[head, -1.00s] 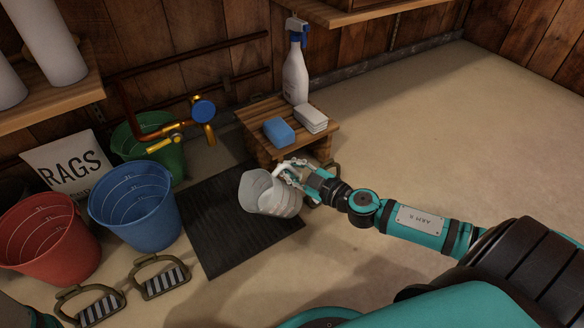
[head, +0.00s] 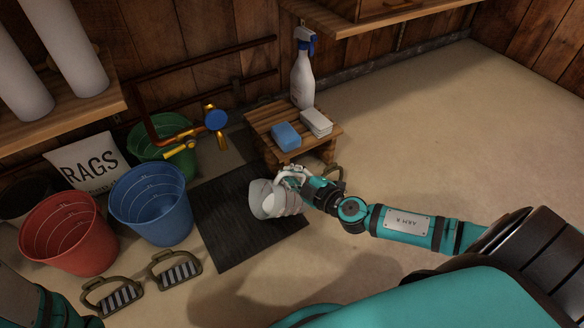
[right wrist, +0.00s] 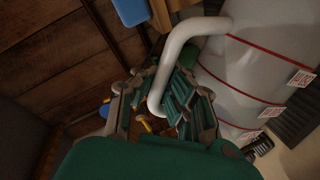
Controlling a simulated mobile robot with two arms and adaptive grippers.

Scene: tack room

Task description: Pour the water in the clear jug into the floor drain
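The clear jug (head: 283,203) is held in the air over the black ribbed mat, tilted with its mouth toward the left. My right gripper (head: 292,178) is shut on its handle. In the right wrist view, the fingers (right wrist: 165,105) close around the pale handle (right wrist: 185,45), and the jug body (right wrist: 250,60) shows red lines and small labels. I cannot make out water in the jug or any stream leaving it. I cannot identify the floor drain in these views. My left gripper is out of view.
The black mat (head: 225,242) lies below the jug. Blue (head: 150,207), red (head: 66,240) and green (head: 150,140) buckets stand left. Two stirrups (head: 174,270) lie in front. A low wooden stand (head: 262,128) holds a sponge and white block behind. The floor at right is clear.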

